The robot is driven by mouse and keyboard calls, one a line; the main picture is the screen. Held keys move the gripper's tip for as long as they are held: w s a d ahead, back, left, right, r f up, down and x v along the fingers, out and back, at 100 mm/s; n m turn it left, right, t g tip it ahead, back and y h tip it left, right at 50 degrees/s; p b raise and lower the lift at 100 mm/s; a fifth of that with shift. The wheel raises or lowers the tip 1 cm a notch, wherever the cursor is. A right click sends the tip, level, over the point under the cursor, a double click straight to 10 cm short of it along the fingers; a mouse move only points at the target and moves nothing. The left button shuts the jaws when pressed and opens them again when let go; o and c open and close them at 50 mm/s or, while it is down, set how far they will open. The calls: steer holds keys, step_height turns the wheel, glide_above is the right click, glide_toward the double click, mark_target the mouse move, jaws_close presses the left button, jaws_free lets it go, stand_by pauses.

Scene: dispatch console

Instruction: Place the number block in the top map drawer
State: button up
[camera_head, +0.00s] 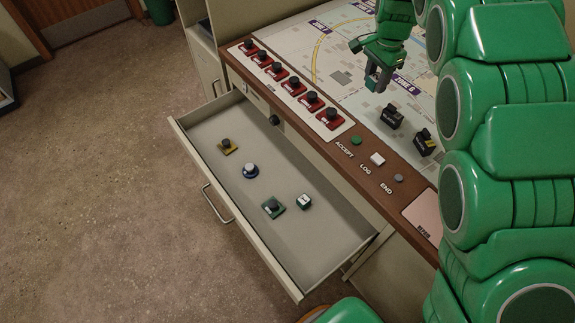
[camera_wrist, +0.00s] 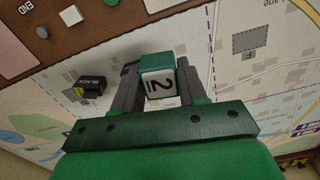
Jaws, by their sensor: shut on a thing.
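My gripper (camera_head: 376,80) hangs over the map on the console top. It is shut on the number block (camera_wrist: 159,84), which is white with a green upper part and a dark "2" marking, between the fingers in the wrist view. In the head view the held block cannot be made out clearly. The top map drawer (camera_head: 318,263) is pulled open below the console's front edge, to the left of and below my gripper.
Two black blocks (camera_head: 390,118) (camera_head: 425,143) stand on the map near my gripper. A row of red-based knobs (camera_head: 293,84) and the accept, log and end buttons (camera_head: 377,159) line the front edge. The drawer has bare floor at its near end and between pieces.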

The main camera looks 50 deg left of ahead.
steer(key=s+a+m, duration=0.2)
steer(key=s+a, duration=0.9)
steer(key=s, duration=0.3)
steer(key=s+f+m, duration=0.3)
steer(key=s+f, duration=0.2)
steer(key=s, duration=0.1)
steer(key=m, duration=1.1)
glide_above(332, 240)
step_height(332, 240, down, 26)
steer(key=r, duration=0.1)
steer(key=shift+f, duration=0.3)
steer(key=shift+f, duration=0.1)
steer(key=shift+f, duration=3.85)
